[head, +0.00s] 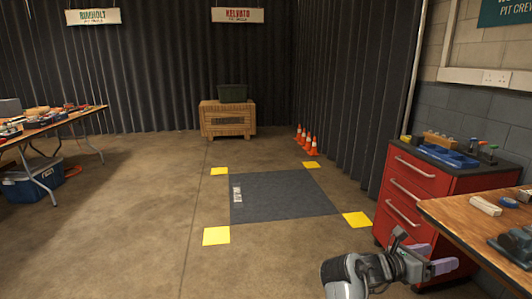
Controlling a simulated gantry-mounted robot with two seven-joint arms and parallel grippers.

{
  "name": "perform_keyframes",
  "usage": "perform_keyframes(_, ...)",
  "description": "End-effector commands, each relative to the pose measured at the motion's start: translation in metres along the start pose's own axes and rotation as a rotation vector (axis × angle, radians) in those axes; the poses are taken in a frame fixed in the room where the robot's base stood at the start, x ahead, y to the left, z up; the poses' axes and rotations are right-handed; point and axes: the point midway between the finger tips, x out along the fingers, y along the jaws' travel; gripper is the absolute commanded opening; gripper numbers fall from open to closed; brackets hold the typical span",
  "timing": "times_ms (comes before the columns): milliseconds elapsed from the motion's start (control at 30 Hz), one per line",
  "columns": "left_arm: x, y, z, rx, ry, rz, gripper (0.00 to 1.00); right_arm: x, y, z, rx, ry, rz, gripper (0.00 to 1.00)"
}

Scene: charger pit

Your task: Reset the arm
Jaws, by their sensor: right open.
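My right gripper (437,258) shows at the bottom right, at the end of my grey arm. It is open and empty, with its pale fingers apart. It is in front of the red drawer cabinet and left of the wooden workbench (455,213). My left gripper is not in view.
A dark floor mat (285,197) with yellow corner markers lies in the middle. A red drawer cabinet (418,192) and the workbench stand at the right. Several orange cones (308,140), a wooden crate (227,121) and a cluttered folding table (62,118) are farther off.

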Motion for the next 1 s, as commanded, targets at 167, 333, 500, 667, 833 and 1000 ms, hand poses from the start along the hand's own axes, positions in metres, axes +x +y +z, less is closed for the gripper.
perform_keyframes(167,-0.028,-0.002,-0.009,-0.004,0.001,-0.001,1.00,0.024,-0.004,-0.006,-0.144,-0.008,0.079,0.71)
perform_keyframes(333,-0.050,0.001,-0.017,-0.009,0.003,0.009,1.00,0.040,-0.007,-0.011,-0.304,-0.041,0.172,0.71)
perform_keyframes(500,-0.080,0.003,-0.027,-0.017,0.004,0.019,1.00,0.050,-0.013,-0.011,-0.534,-0.121,0.303,0.71)
perform_keyframes(667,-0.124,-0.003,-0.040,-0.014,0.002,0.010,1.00,0.039,-0.026,-0.004,-0.911,-0.309,0.497,0.71)
perform_keyframes(833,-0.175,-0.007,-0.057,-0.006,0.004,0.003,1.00,-0.018,-0.048,-0.009,-1.446,-0.660,0.743,0.71)
perform_keyframes(1000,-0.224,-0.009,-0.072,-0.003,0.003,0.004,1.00,-0.106,-0.103,-0.033,-1.983,-1.150,0.968,0.71)
